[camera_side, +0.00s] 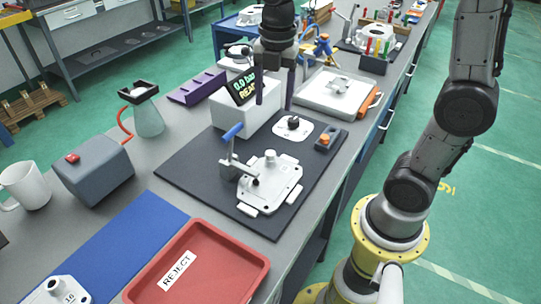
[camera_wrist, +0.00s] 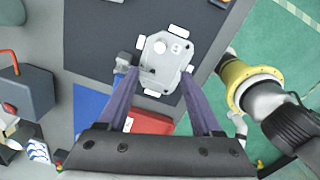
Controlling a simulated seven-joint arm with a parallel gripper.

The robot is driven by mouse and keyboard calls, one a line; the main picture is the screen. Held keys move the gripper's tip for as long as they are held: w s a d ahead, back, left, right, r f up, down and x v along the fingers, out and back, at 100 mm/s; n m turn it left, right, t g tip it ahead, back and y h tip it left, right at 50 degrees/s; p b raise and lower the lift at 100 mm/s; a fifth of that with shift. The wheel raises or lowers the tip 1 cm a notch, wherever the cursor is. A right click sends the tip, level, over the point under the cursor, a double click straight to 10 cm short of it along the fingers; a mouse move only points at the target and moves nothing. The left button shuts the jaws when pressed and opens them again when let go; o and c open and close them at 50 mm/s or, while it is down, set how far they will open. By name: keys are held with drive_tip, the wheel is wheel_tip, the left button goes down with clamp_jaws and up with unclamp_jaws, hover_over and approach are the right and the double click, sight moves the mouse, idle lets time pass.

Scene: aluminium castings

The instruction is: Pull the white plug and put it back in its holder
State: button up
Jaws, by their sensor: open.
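A pale aluminium casting (camera_side: 275,190) lies on the dark mat, beside a blue-handled toggle clamp (camera_side: 232,148). A short white plug (camera_side: 270,157) stands upright on top of it. In the wrist view the casting (camera_wrist: 166,62) is just beyond the fingertips, and a round white spot on it looks like the plug (camera_wrist: 159,47). My gripper (camera_side: 274,105) is open and empty, its two purple fingers pointing down, above and behind the casting in the side view. It also shows in the wrist view (camera_wrist: 159,72). A white plate (camera_side: 291,134) with a black round piece lies behind the casting; I cannot tell which thing is the plug's holder.
A display box (camera_side: 236,112) stands close behind the fingers. An orange-button box (camera_side: 325,140) sits at the mat's right edge. A red REJECT tray (camera_side: 250,265) and a blue mat (camera_side: 150,225) lie in front. The dark mat (camera_side: 190,165) is bare on the left.

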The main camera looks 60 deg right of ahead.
wheel_tip(320, 180, down, 2)
hover_over(271, 153)
drive_tip(key=shift+g, duration=0.3)
drive_tip(key=f, duration=0.8)
drive_tip(key=shift+s+d+f, duration=0.1)
drive_tip(key=shift+s+d, duration=0.05)
drive_tip(key=shift+d, duration=0.05)
drive_tip(key=shift+w+a+f, duration=0.1)
drive_tip(key=shift+a+f, duration=0.05)
drive_tip(key=shift+f, duration=1.2)
drive_tip(key=shift+w+a+f, duration=0.1)
drive_tip(key=shift+f, duration=1.2)
drive_tip(key=shift+c, duration=0.3)
clamp_jaws()
